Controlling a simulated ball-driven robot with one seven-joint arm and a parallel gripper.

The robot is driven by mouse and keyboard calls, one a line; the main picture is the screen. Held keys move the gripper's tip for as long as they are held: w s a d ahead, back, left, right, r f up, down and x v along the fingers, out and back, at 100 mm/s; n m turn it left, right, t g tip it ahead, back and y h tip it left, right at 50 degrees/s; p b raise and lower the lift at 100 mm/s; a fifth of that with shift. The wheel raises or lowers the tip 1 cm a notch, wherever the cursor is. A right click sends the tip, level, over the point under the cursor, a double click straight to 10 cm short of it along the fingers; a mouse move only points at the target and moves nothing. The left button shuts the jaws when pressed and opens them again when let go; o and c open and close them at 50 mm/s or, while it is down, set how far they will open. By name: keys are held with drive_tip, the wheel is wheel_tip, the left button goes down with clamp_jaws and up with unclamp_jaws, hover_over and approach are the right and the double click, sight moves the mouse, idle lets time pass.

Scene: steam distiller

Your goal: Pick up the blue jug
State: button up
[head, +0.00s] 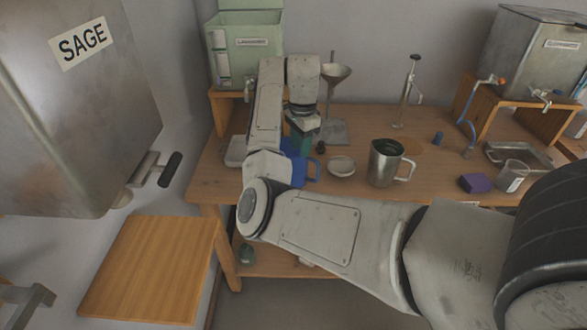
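The blue jug (304,172) stands on the wooden table, behind my arm. My forearm covers its left part, so I see only its right side and a handle-like edge. My gripper (302,142) points down just above and behind the jug, with dark and teal parts at its end. The fingers are small and partly hidden, so I cannot tell whether they are open or touch the jug.
A metal jug (384,164), a white dish (341,166) and a funnel on a stand (335,100) are right of the jug. A green container (245,50) stands behind left. A purple block (475,183) lies farther right.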

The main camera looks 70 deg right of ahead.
sight(301, 171)
drive_tip(key=shift+d+f+p, duration=0.15)
drive_tip(key=shift+f+p, duration=0.2)
drive_tip(key=shift+f, duration=2.6)
clamp_jaws()
